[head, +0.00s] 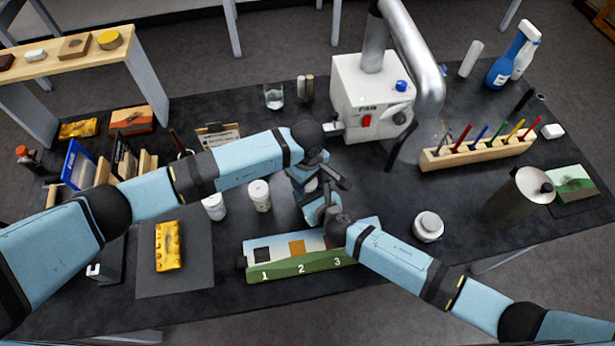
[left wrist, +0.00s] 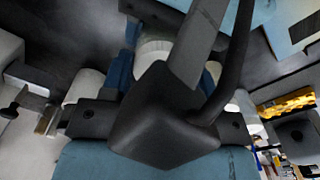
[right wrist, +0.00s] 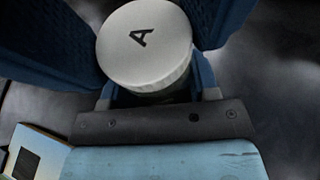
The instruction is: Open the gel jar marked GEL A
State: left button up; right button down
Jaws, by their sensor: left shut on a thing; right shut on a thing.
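The white jar (head: 311,185) stands mostly hidden between my two grippers at the middle of the bench. In the right wrist view its round white lid (right wrist: 145,45) shows a black letter A. My right gripper (right wrist: 150,75) is shut around the jar, with a blue finger on either side. My left gripper (head: 318,184) reaches in from the upper left and is shut on the same jar. In the left wrist view a white cylinder (left wrist: 153,45) shows between its blue fingers, partly behind my gripper's body. I cannot tell which finger pair bears on lid or body.
A green numbered holder (head: 300,268) lies just in front of my grippers. White pots (head: 259,195) stand to the left and a squat white jar (head: 428,226) to the right. A white FAN unit (head: 365,95) stands behind. A metal cylinder (head: 515,197) stands at right.

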pick_arm(q)
jog(key=shift+n, duration=0.9)
jog(key=o, duration=1)
jog(key=shift+r, duration=0.1)
notch_tip(320, 180, up, 4)
jog(key=shift+r, duration=0.15)
jog(key=shift+c, duration=0.3)
notch_tip(320, 180, up, 3)
jog(key=m, duration=0.3)
jog(key=shift+r, duration=0.15)
jog(key=shift+f, duration=3.9)
